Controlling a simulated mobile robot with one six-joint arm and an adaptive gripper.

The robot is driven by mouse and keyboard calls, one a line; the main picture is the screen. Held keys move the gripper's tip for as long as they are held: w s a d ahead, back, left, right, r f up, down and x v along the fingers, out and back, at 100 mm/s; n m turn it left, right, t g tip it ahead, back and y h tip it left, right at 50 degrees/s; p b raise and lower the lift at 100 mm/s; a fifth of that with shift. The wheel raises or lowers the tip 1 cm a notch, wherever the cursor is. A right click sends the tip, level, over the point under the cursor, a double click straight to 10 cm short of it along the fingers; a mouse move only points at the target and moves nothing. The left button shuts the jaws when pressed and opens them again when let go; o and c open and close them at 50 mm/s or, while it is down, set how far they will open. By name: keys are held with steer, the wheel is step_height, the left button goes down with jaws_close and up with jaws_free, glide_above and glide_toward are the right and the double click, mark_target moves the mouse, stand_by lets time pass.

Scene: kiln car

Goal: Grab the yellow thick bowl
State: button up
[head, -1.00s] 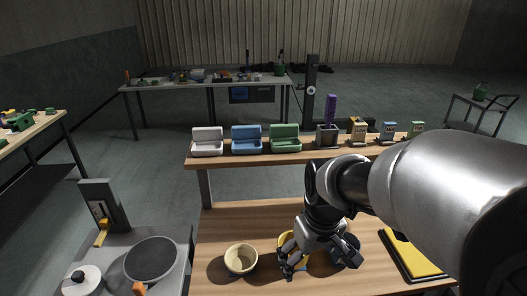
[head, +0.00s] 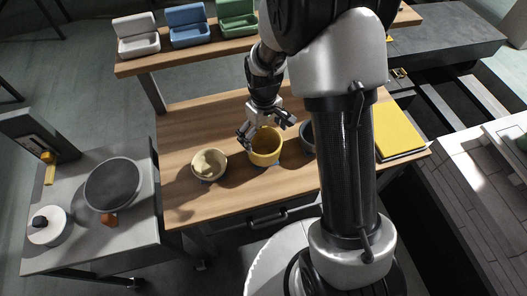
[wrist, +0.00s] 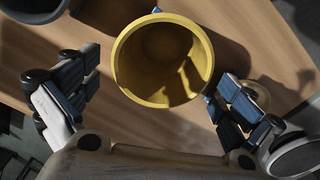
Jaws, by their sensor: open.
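The yellow thick bowl (head: 265,150) stands upright on the wooden table, between a cream bowl and a dark bowl. In the wrist view the yellow bowl (wrist: 163,60) is seen from above, empty, with a thick rim. My gripper (head: 266,128) is above and at the far side of the bowl with its fingers spread. In the wrist view my gripper (wrist: 150,97) is open, one finger to each side of the bowl. The right finger is close to the rim; I cannot tell whether it touches. The left finger is apart from it.
The cream bowl (head: 208,164) stands left of the yellow bowl. The dark bowl (head: 306,137) is close on its right, partly behind my arm. A yellow book (head: 398,133) lies at the right. A raised shelf (head: 190,55) with open boxes runs along the back.

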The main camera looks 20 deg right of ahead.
mark_target(263, 148)
steer(key=f+b, duration=0.1)
steer(key=f, duration=0.2)
steer(key=f+b, duration=0.2)
steer(key=f, duration=0.2)
steer(key=shift+s+a+f, duration=0.1)
steer(key=shift+s+f, duration=0.1)
steer(key=shift+r, duration=0.1)
steer(key=c, duration=1.2)
